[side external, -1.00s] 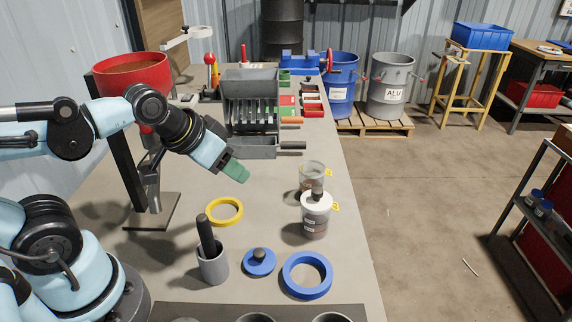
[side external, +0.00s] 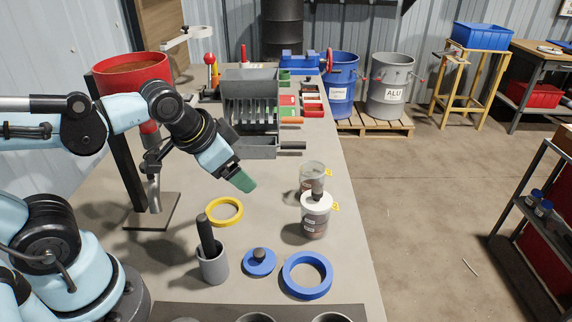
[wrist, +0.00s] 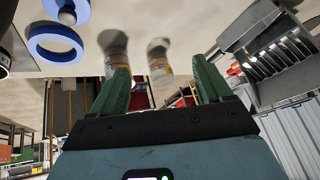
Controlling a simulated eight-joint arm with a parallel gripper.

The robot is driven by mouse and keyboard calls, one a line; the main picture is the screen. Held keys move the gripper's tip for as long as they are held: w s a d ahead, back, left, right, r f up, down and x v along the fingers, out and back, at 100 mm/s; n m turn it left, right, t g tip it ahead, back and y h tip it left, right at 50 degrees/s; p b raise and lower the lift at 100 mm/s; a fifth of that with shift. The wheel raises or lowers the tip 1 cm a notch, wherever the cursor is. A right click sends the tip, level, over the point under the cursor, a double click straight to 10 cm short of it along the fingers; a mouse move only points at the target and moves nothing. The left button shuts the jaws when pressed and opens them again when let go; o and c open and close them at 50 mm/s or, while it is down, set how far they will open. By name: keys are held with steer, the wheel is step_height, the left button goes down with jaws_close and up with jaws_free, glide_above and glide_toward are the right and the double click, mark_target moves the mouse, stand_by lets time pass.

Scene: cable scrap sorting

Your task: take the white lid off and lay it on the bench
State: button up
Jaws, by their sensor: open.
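The white lid (side external: 314,203) with a dark knob (side external: 318,187) sits on a clear jar (side external: 314,228) near the bench's right edge. My gripper (side external: 244,183) is above the bench, left of the lid and apart from it. In the wrist view my gripper (wrist: 160,64) shows its two green fingers spread, with nothing between them. That view is upside down. The lidded jar (wrist: 114,46) appears there behind the left finger, and I cannot make out its lid.
A second clear jar (side external: 311,170) stands just behind the lidded one. A yellow ring (side external: 225,221), a grey cup (side external: 213,267) with a dark rod, a blue knobbed disc (side external: 260,268) and a blue ring (side external: 306,293) are nearby. Bare bench (side external: 280,160) lies around my gripper.

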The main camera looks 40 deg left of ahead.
steer(key=w+d+m+g+y, duration=0.1)
steer(key=w+d+m+y, duration=0.15)
steer(key=m, duration=0.55)
steer(key=m+t+y, duration=0.4)
steer(key=m+y, duration=0.2)
steer(key=m, duration=1)
glide_toward(316, 190)
steer(key=x, duration=1.2)
steer(key=shift+w+f, duration=0.2)
steer(key=shift+f, duration=0.1)
steer(key=shift+d+f, duration=0.1)
jaws_close()
